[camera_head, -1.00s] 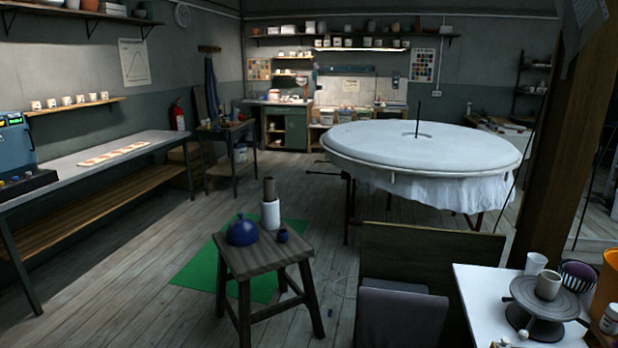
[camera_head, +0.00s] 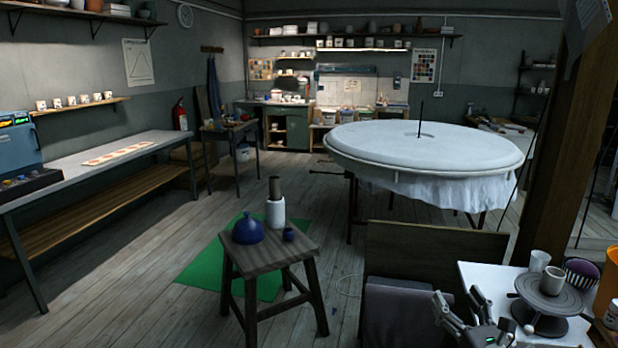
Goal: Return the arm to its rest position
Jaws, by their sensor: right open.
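My right gripper (camera_head: 456,302) shows at the bottom right in the head view, over the near left corner of the white table (camera_head: 484,272). Its two fingers are spread apart with nothing between them. It is left of a grey turntable (camera_head: 550,292) that carries a small beige cup (camera_head: 552,280), and it looks apart from both. My left gripper is not in view.
A large round white table (camera_head: 420,150) is behind. Floor at left is clear.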

